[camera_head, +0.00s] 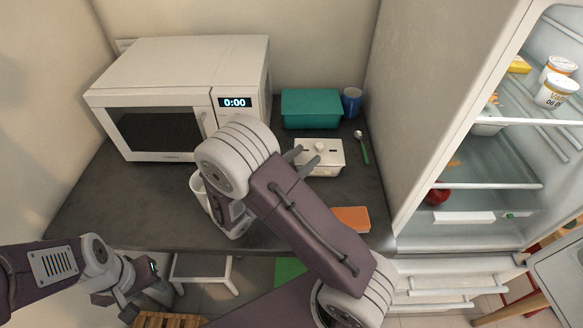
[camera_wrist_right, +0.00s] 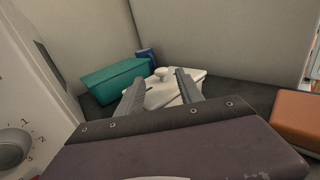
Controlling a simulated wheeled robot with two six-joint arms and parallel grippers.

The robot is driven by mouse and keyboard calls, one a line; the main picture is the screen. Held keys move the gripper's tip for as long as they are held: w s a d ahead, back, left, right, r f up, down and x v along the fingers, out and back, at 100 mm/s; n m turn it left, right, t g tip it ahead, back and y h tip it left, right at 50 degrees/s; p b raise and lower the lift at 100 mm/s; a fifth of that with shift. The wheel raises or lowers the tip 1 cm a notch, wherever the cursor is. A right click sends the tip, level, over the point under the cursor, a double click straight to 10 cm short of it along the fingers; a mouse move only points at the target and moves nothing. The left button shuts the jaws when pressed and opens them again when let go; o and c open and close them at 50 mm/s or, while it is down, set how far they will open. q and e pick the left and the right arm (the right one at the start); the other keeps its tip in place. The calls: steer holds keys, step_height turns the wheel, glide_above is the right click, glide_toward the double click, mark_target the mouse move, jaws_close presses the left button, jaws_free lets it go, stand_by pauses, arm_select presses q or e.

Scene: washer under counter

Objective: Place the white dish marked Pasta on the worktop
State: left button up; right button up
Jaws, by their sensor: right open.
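The white lidded dish (camera_head: 326,157) with a round knob is at the right part of the dark worktop (camera_head: 130,205) and appears to rest on it. No lettering on the dish is readable. My right gripper (camera_head: 303,160) is open at the dish's left side in the head view. In the right wrist view its two fingers (camera_wrist_right: 160,90) are spread, with the dish (camera_wrist_right: 165,97) and its knob showing between and beyond them; contact cannot be told. My left gripper (camera_head: 140,296) is low at the left, below the worktop's front edge, and its jaws are unclear.
A microwave (camera_head: 155,130) stands at the back left. A teal box (camera_head: 311,109), a blue cup (camera_head: 351,101) and a green-handled spoon (camera_head: 364,150) are near the dish. The open fridge (camera_head: 480,160) is at right.

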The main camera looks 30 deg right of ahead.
steer(key=v, duration=0.7)
steer(key=shift+d, duration=0.1)
